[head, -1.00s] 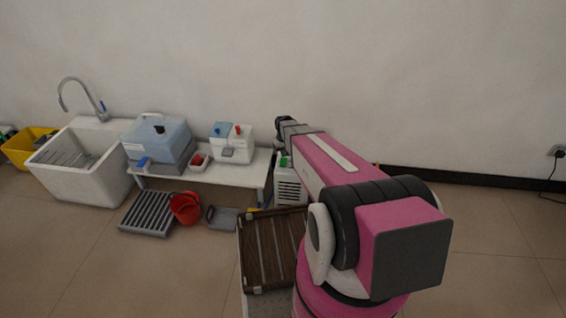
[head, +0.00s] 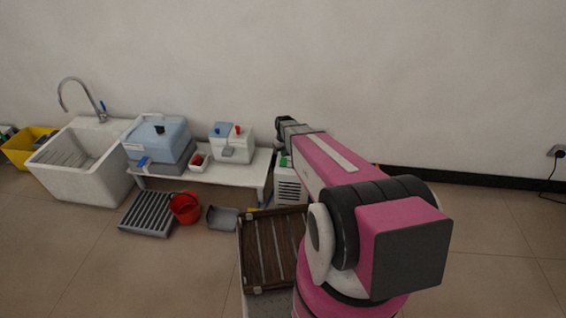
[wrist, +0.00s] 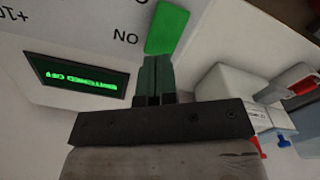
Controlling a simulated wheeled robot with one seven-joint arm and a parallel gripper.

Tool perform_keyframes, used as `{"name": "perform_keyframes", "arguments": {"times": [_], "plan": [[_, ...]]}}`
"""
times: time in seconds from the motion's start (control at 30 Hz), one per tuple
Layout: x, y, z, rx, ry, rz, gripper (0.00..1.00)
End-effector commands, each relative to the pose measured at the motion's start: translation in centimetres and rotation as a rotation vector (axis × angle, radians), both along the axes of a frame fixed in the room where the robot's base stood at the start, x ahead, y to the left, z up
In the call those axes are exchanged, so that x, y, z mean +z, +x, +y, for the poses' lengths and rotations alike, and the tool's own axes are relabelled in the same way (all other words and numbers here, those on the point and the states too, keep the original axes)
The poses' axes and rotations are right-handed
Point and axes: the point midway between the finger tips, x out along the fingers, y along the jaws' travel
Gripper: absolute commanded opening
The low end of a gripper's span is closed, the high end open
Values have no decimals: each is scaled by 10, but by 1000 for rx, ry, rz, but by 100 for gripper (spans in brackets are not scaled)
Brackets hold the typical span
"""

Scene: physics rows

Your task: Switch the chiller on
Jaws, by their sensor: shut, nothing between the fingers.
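The chiller (head: 290,190) is a white box with a dark grille, standing on the floor beside the low table. My arm hides part of it in the head view. In the wrist view, its pale panel (wrist: 75,30) fills the upper left. The green button (wrist: 167,27) is beside the printed letters ON. The lit display (wrist: 80,76) has green letters, upside down in this view, that read SWITCHED OFF. My gripper (wrist: 158,62) is shut and empty, with its fingertips at the green button's near end. I cannot tell whether they touch it.
A low white table (head: 235,174) carries a blue-topped container (head: 160,138) and a white box with blue and red caps (head: 232,145). A sink (head: 80,165) stands left. A red bucket (head: 185,208), a grey tray (head: 222,217) and a brown slatted crate (head: 270,248) are nearer.

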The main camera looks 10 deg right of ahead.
Motion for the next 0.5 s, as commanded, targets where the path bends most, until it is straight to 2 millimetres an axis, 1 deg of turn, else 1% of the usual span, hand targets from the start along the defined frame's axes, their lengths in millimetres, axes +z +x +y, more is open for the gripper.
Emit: {"name": "perform_keyframes", "arguments": {"times": [0.5], "plan": [[-6, 0, 0, 0, 0, 0, 0]]}}
